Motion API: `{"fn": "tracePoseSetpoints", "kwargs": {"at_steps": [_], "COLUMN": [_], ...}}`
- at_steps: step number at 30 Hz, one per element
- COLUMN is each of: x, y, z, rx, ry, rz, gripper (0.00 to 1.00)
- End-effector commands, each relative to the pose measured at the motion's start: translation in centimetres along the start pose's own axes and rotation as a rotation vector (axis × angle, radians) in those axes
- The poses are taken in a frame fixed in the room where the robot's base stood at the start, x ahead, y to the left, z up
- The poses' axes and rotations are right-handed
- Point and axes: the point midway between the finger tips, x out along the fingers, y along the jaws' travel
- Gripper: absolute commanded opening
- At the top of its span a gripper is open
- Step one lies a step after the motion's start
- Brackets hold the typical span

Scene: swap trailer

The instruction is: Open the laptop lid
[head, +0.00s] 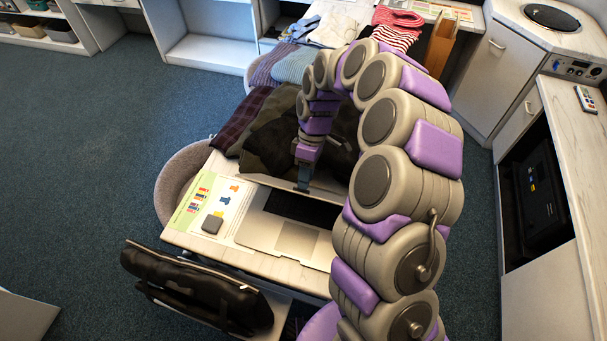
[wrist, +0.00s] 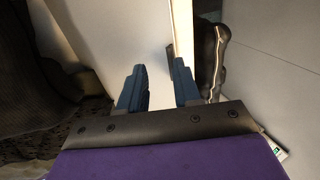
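The silver laptop (head: 284,238) lies on the light table, with its trackpad and part of its dark keyboard (head: 300,207) showing. Its lid (head: 265,181) is raised and shows as a thin strip along the back of the base; its exact angle is hard to tell. My gripper (head: 304,184) reaches down at the lid's edge. In the wrist view, my gripper (wrist: 159,75) has its two blue fingers apart, with a pale panel, likely the lid (wrist: 110,35), beyond them. Contact with the lid is unclear. My arm hides the laptop's right side.
Dark folded clothes (head: 275,140) lie close behind the lid. A printed sheet (head: 215,205) with a small grey square object (head: 212,224) lies left of the laptop. A black bag (head: 195,290) is in front of the table, and a chair (head: 180,175) stands at its left. Floor at left is clear.

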Motion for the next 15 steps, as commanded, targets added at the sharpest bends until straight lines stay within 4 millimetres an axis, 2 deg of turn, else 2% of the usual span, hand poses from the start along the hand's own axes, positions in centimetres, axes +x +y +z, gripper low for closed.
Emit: {"fn": "tracePoseSetpoints", "kwargs": {"at_steps": [4, 8, 13, 15], "x": [0.22, 0.34, 0.19, 0.12], "y": [-0.31, -0.48, -0.27, -0.18], "z": [-0.89, -1.34, -0.73, -0.45], "rx": [0.0, 0.001, 0.0, -0.001], "ry": [-0.01, -0.013, -0.009, -0.006], "rz": [0.004, 0.005, 0.002, 0.001], "gripper": [0.31, 0.18, 0.02, 0.0]}}
